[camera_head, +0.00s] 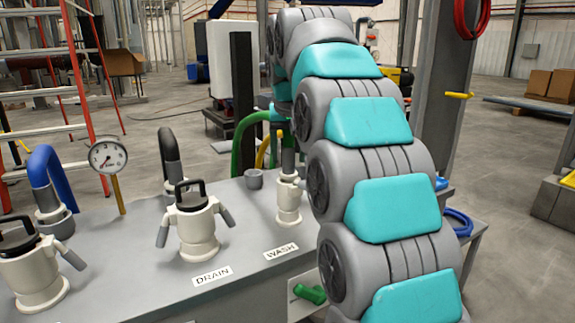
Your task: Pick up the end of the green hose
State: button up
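A green hose (240,145) arches up behind the right end of the grey bench, next to a yellow hose (263,150). A short green piece (311,294) lies low at the front right of the bench, on or in front of a pale panel. It looks like a hose end or fitting, but I cannot tell whether it joins the green arch. My grey and teal arm fills the right middle of the view and hides what is behind it. My gripper is not in view.
The bench (110,265) carries white valve fittings labelled DRAIN (198,225) and WASH (289,200), a gauge (108,156), a blue hose (47,172) and a black hose (168,150). A grey post (445,95) stands behind my arm. Open floor (515,150) lies at the right.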

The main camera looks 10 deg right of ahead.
grip_shut()
dwell(0.3)
jog(key=shift+r, duration=0.1)
